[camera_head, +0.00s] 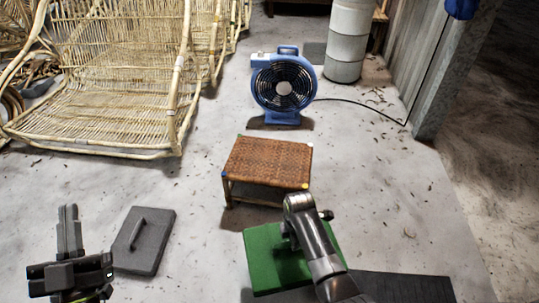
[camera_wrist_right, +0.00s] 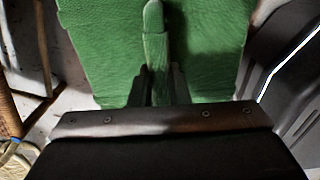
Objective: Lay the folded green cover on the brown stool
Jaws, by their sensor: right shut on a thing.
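The brown stool (camera_head: 266,160) stands in the middle of the head view, its woven top bare, with small coloured marks at the corners. The folded green cover (camera_head: 262,268) is just in front of it, toward me. The cover (camera_wrist_right: 95,45) fills much of the right wrist view. My right gripper (camera_wrist_right: 157,88) is shut on a raised green strip of the cover; in the head view my right arm hides part of the cover. I cannot tell its exact height above the floor. My left gripper (camera_head: 69,212) is at the lower left, fingers together, apart from the stool and cover.
A grey slab with a handle (camera_head: 144,241) lies on the floor left of the cover. A blue fan (camera_head: 283,88) stands behind the stool, its cord running right. Rattan chairs (camera_head: 100,75) fill the upper left. Floor right of the stool is clear.

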